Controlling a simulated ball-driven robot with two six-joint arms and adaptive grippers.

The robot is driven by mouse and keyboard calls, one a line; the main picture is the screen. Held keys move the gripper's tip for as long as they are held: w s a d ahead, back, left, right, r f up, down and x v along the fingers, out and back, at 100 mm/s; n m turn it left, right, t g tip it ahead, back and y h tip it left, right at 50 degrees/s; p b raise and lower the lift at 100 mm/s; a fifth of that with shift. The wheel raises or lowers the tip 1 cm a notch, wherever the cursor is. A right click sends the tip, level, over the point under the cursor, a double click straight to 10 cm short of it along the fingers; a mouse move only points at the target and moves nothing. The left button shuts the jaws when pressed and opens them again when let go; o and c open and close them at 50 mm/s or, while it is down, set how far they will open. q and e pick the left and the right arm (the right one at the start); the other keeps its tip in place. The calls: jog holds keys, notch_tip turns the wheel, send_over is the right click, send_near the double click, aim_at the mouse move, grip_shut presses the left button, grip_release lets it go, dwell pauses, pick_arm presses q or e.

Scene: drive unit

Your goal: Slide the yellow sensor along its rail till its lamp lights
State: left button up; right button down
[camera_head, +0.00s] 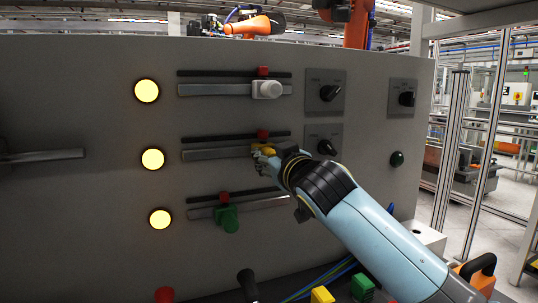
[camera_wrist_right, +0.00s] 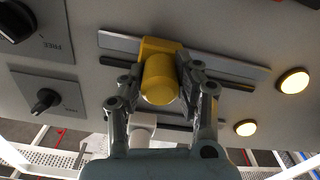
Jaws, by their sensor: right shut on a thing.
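The yellow sensor (camera_head: 264,151) sits on the middle rail (camera_head: 215,153) of the grey panel, just below the red marker (camera_head: 263,134). My right gripper (camera_head: 268,155) reaches in from the lower right and is shut on the sensor, hiding part of it. In the right wrist view the yellow sensor (camera_wrist_right: 160,77) is between the two fingers of that gripper (camera_wrist_right: 158,88). The lamp (camera_head: 153,159) left of the middle rail glows yellow. My left gripper is not in view.
A white sensor (camera_head: 267,89) sits on the upper rail and a green one (camera_head: 227,218) on the lower rail. The upper lamp (camera_head: 147,91) and lower lamp (camera_head: 160,219) are also lit. Black knobs (camera_head: 330,93) stand to the right. The middle rail is clear left of the yellow sensor.

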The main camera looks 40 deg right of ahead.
jog(key=shift+d, duration=0.15)
jog(key=c, duration=0.9)
grip_release()
jog(key=shift+c, duration=0.2)
jog(key=v, duration=1.2)
